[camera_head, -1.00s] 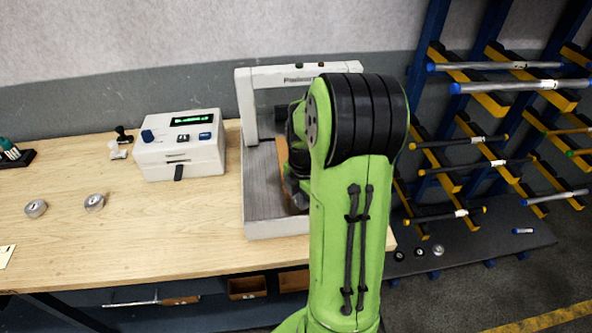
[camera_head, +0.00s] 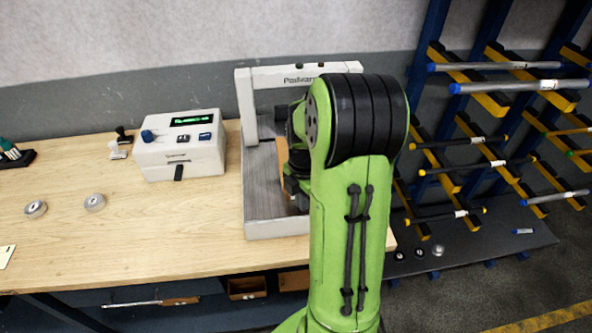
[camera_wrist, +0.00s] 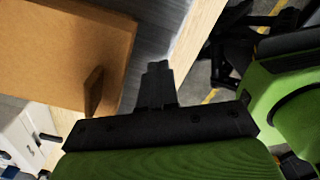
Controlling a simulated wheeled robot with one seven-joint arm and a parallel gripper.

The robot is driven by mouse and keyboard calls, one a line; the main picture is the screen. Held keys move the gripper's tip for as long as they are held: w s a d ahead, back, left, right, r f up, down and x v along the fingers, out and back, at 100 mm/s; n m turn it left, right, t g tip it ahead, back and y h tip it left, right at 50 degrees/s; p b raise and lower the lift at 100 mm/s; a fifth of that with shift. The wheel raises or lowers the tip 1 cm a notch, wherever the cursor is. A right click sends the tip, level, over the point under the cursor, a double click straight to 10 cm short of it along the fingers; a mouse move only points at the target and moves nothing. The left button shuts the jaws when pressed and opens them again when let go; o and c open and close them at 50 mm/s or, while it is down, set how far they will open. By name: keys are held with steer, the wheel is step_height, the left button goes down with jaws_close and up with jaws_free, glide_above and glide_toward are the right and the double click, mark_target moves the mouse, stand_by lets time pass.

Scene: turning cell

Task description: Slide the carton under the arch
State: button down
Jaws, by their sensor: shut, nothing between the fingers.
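The arch (camera_head: 245,106) is a white frame standing over a grey-topped platform (camera_head: 262,190) on the bench. The carton is a plain brown box; in the head view only a thin strip of it (camera_head: 282,152) shows beside my arm. In the wrist view its top face (camera_wrist: 62,48) fills the upper left. My gripper (camera_wrist: 158,68) is shut and empty, low over the grey surface beside the carton's edge, with a narrow gap in the picture. My arm hides the gripper's tips and most of the carton in the head view, so I cannot tell how far under the arch it is.
A white control box (camera_head: 180,155) with a green display stands left of the platform. Two small metal discs lie on the bench (camera_head: 130,235), whose left part is mostly clear. A blue rack (camera_head: 430,60) with bars on yellow arms stands to the right.

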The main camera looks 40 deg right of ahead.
stand_by(0.3)
steer(key=shift+w+d+p, duration=0.3)
steer(key=shift+w+d, duration=0.15)
steer(key=shift+w, duration=0.2)
steer(key=shift+w+d+p, duration=0.25)
steer(key=shift+w+d, duration=0.15)
steer(key=shift+w, duration=0.2)
steer(key=shift+w+d+p, duration=0.35)
steer(key=shift+w+d, duration=0.1)
steer(key=shift+w, duration=0.2)
steer(key=shift+w+d+p, duration=0.3)
steer(key=shift+w+d, duration=0.1)
steer(key=shift+w, duration=0.2)
steer(key=shift+w+d+p, duration=0.4)
steer(key=shift+w+d, duration=0.05)
steer(key=shift+w, duration=0.2)
steer(key=shift+w+d+p, duration=0.35)
steer(key=shift+w+d, duration=0.05)
steer(key=shift+w, duration=0.2)
